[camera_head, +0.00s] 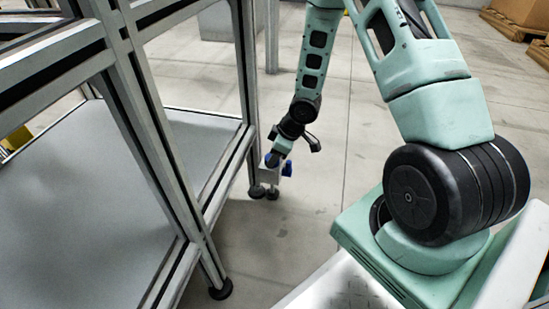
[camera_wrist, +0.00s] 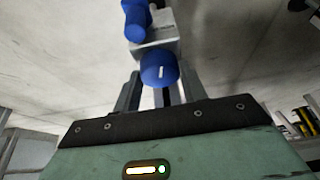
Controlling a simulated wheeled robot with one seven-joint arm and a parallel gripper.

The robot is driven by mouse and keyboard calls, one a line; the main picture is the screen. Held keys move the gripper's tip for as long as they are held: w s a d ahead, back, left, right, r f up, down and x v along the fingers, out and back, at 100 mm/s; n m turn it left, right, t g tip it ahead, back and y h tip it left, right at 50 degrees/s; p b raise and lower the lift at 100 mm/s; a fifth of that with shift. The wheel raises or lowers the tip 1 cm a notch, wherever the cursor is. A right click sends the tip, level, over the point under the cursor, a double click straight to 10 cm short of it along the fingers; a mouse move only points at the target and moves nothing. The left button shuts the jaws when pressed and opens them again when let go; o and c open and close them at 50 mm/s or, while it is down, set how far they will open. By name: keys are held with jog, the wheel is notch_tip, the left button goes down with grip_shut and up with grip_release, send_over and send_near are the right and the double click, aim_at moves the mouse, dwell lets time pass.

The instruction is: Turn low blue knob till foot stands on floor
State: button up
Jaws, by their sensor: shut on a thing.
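A small grey bracket (camera_head: 270,173) sits at the bottom of the frame's far corner post; it also shows in the wrist view (camera_wrist: 160,46). One blue knob (camera_head: 271,159) is at its top, and another blue knob (camera_head: 287,169) sticks out at its right side, slightly lower in the picture. My gripper (camera_head: 275,154) reaches down onto the upper knob. In the wrist view its fingers (camera_wrist: 160,90) are shut around a round blue knob (camera_wrist: 159,72) with a white mark; the other blue knob (camera_wrist: 136,20) is beyond. A dark foot (camera_head: 272,193) is under the bracket; floor contact is unclear.
A metal frame with a grey lower panel (camera_head: 75,200) fills the left. Another black foot (camera_head: 257,191) stands beside the bracket's foot, and a nearer one (camera_head: 221,289) is at the front post. Open concrete floor (camera_head: 315,200) lies to the right. Pallets with boxes (camera_head: 520,15) are far back.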

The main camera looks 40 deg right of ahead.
jog(key=shift+s+m+t+h, duration=0.1)
jog(key=shift+m+t+h, duration=0.35)
jog(key=shift+m, duration=1.15)
jog(key=o, duration=1)
jog(key=p+v, duration=0.3)
jog(key=v, duration=0.2)
jog(key=p+v, duration=0.4)
jog(key=v, duration=0.2)
jog(key=p+v, duration=0.3)
jog(key=v, duration=0.3)
jog(key=shift+a+r+p, duration=0.25)
jog(key=shift+a+p, duration=0.05)
jog(key=shift+p, duration=0.05)
